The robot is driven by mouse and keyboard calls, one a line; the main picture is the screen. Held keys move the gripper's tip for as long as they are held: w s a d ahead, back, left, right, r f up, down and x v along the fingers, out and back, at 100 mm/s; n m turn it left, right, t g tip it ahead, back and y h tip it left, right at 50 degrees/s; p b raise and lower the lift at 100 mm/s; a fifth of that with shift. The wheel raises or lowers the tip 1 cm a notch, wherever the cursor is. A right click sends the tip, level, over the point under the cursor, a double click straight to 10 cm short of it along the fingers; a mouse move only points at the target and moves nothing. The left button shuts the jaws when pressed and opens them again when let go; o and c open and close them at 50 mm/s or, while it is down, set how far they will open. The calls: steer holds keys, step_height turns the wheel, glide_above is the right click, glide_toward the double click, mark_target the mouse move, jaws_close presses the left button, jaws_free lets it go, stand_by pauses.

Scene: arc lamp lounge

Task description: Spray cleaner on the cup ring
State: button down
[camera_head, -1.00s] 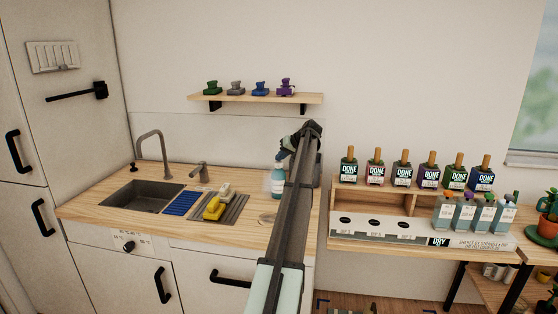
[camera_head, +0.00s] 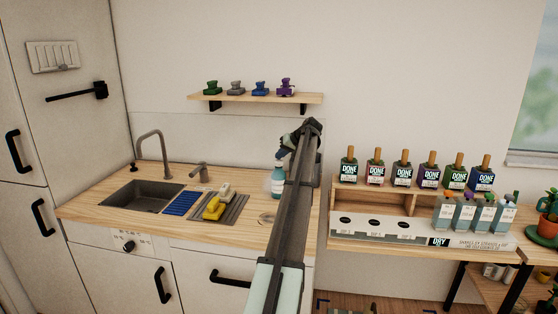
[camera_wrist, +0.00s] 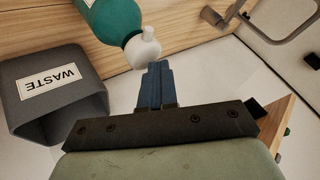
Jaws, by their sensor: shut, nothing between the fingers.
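A spray bottle (camera_head: 278,184) with a teal and white body stands on the wooden counter near its right end. In the wrist view the teal bottle (camera_wrist: 112,18) shows with its white top (camera_wrist: 143,47). My gripper (camera_head: 284,153) is above the bottle in the head view. In the wrist view my gripper (camera_wrist: 158,68) has its blue fingers shut together, with tips close to the white top; I cannot tell whether they touch it. The cup ring (camera_head: 267,218) is a faint round mark on the counter in front of the bottle, partly hidden by my arm.
A dark waste bin (camera_wrist: 60,95) stands beside the bottle in the wrist view. A yellow sponge-like item (camera_head: 213,208) lies on a ribbed mat left of the ring. The sink (camera_head: 142,196) and tap are farther left. A shelf (camera_head: 255,98) hangs above.

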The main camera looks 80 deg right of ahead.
mark_target(281, 160)
steer(key=shift+r, duration=2.9)
